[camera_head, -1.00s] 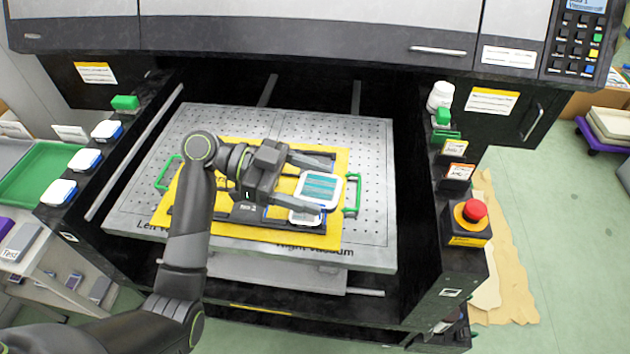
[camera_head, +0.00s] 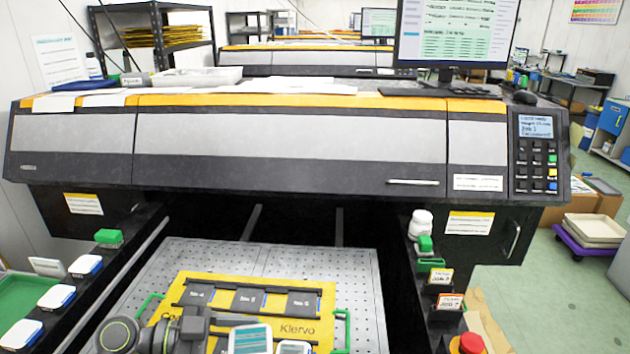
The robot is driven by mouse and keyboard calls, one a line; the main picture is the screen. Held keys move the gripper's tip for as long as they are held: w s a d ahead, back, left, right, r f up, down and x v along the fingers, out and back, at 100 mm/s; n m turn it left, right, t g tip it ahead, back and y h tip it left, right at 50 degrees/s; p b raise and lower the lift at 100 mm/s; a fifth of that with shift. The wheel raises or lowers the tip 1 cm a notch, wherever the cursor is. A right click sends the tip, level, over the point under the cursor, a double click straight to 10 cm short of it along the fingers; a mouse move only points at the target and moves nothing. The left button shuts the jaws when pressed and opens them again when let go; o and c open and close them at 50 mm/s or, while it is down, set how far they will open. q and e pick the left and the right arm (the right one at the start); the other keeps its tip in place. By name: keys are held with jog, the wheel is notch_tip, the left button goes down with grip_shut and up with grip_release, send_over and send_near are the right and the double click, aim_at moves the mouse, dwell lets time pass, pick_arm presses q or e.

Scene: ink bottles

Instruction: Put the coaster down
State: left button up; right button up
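The coaster (camera_head: 250,340), a rounded white square with a teal printed face, is at the bottom edge of the head view, partly cut off. My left gripper (camera_head: 238,330) comes in from the left, with one finger along the coaster's far side; the other finger is below the frame. The gripper appears shut on the coaster, holding it over the near part of the yellow jig (camera_head: 310,312) marked "Klervo". A second white coaster (camera_head: 293,347) shows just right of the held one, also cut off. My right gripper is out of view.
The jig lies on a perforated metal bed (camera_head: 365,290) under the printer's overhang (camera_head: 290,140). Several coasters, one of them a white coaster (camera_head: 56,297), lie along the left ledge. A white bottle (camera_head: 421,223), labelled blocks and a red button (camera_head: 467,344) line the right ledge.

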pick_arm(q)
jog(key=s+a+r+n+t+y, duration=0.1)
jog(key=s+a+n+t+y, duration=0.1)
jog(key=s+a+n+t, duration=0.2)
jog(key=shift+a+r+n+t+y, duration=0.3)
jog(key=shift+a+n+t, duration=0.4)
jog(key=shift+a+t, duration=0.85)
jog(key=shift+a, duration=0.15)
